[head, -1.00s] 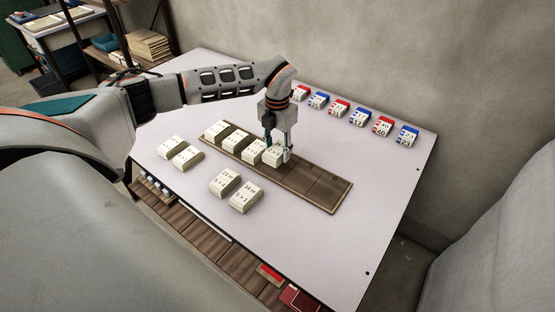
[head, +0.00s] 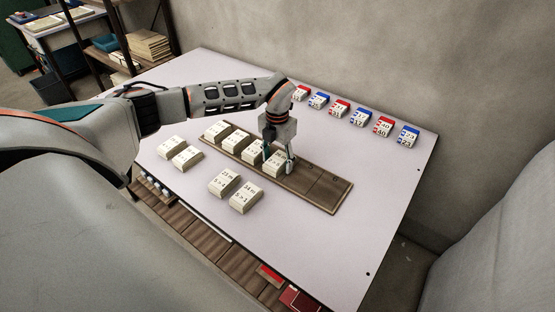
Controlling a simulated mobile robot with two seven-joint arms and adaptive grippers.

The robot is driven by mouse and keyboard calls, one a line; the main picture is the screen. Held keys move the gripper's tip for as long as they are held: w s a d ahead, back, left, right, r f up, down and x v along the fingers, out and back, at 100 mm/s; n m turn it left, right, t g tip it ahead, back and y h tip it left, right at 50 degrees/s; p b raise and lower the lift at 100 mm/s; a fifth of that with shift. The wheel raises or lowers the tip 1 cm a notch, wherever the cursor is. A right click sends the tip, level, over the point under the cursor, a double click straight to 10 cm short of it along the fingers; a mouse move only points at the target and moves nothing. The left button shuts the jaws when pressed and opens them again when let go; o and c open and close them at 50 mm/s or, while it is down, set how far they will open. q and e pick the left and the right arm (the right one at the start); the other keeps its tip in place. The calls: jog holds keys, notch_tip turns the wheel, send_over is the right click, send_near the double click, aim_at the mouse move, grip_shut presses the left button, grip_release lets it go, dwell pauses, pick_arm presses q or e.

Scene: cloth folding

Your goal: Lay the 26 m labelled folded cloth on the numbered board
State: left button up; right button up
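My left gripper (head: 278,160) points down over the brown board (head: 325,192), with a finger at each side of a cream folded cloth (head: 277,167). This cloth sits low at the fourth place from the left, apparently on the board. Whether the fingers still press it or have just parted is not clear. Its label is partly hidden and too small to read, so I cannot confirm 26 m. Three more cream cloths (head: 236,142) lie in a row to its left on the board. The board's right end is bare. My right gripper is not in view.
Two cream cloths (head: 172,146) lie left of the board and two more (head: 245,198) lie in front of it. Several red and blue numbered blocks (head: 360,117) line the table's back edge near the wall. The white table (head: 310,240) is clear at front right.

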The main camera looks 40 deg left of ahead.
aim_at(277, 159)
pick_arm(q)
notch_tip(277, 159, up, 12)
jog(key=p, duration=0.1)
jog(key=shift+r, duration=0.2)
dwell(0.3)
dwell(0.5)
